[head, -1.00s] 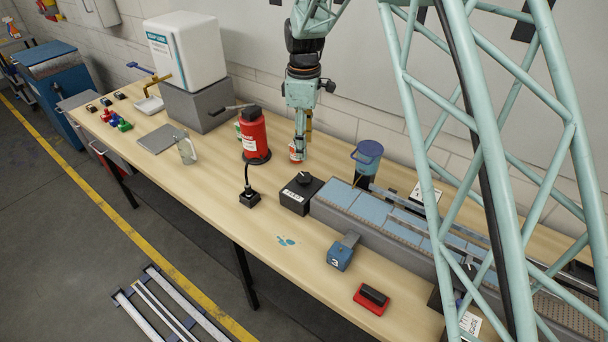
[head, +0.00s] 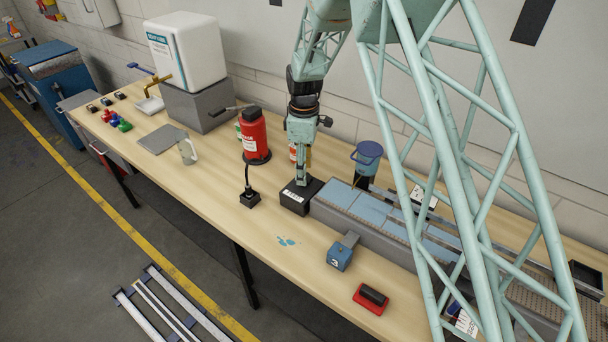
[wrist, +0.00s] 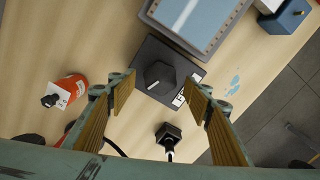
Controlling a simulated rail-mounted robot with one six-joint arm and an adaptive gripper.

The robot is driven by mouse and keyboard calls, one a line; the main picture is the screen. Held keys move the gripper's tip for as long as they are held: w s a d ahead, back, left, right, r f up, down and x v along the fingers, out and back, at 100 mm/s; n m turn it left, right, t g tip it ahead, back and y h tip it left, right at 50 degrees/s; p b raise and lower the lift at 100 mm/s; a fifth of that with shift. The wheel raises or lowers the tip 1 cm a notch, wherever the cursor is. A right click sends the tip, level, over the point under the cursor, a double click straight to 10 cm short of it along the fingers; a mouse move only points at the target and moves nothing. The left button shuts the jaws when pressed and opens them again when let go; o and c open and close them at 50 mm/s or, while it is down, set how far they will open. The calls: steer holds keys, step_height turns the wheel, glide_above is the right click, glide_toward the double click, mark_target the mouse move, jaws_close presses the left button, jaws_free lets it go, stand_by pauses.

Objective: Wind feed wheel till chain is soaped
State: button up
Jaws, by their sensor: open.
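A black box (head: 297,199) with a dark faceted knob (wrist: 159,77) on top stands at the near end of the conveyor (head: 343,207). I cannot tell whether this knob is the feed wheel. My gripper (wrist: 160,84) is open, pointing down at the knob; in the wrist view the knob shows between its fingertips, and contact cannot be made out. In the head view the gripper hides the knob. The conveyor's chain shows as a tan linked strip (head: 547,312), partly behind my arm's frame. A white tank with a blue label (head: 188,52) stands on a grey block at the back left.
A small black base with a cable (head: 250,199) stands left of the box. A red bottle (head: 254,137) stands behind it. A blue pail (head: 368,155) is right of the gripper. A blue block (head: 340,257) and a red pad (head: 371,298) lie in front.

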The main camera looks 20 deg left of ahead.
steer(key=shift+f, duration=1.15)
steer(key=c, duration=0.8)
steer(key=shift+c, duration=0.2)
